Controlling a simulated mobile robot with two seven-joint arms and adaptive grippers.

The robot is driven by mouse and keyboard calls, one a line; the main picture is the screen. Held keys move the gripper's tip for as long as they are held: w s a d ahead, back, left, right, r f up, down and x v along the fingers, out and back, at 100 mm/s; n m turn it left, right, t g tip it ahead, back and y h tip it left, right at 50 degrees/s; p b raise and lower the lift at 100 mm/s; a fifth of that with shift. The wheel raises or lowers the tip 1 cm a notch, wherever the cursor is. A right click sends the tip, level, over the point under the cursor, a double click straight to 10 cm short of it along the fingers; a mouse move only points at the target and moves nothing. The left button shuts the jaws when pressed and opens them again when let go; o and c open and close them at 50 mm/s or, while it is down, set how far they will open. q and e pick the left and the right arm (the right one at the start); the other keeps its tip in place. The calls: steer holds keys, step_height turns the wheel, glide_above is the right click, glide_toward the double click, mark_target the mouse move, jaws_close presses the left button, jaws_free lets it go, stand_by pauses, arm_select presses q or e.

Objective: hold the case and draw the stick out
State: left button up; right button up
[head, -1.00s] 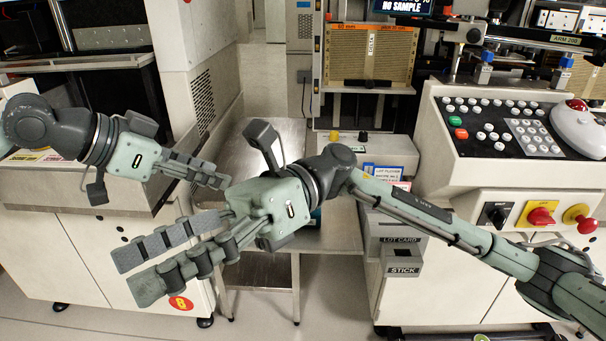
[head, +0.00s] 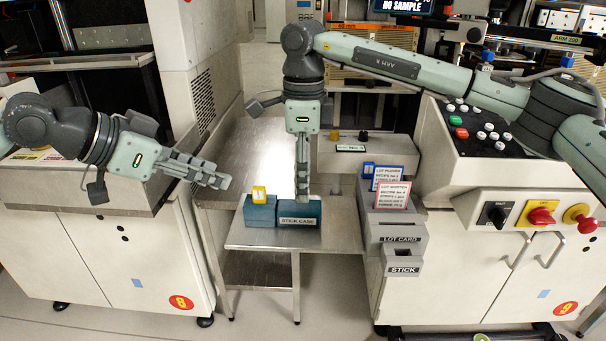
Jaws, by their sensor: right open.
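A teal case (head: 289,215) labelled STICK CASE stands on the low metal table. A second teal block (head: 260,214) is beside it on the left, with a small yellow-and-white piece (head: 259,194) on top. I cannot tell whether that piece is the stick. My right gripper (head: 302,194) points straight down with its open fingers just above the case; they overlap in the picture, and contact cannot be told. My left gripper (head: 226,183) is up and left of the case, clear of it. Its fingers are seen nearly edge-on, so its opening is unclear.
Grey holders labelled LOT CARD (head: 399,240) and STICK (head: 403,269) stand right of the table (head: 335,236). Blue- and red-edged cards (head: 392,195) stand above them. A control panel with a red knob (head: 541,216) is at right. The table's right part is bare.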

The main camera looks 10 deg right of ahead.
mark_target(303, 205)
steer(key=shift+w+d+f, duration=0.1)
steer(key=shift+f, duration=0.3)
step_height(303, 205, down, 7)
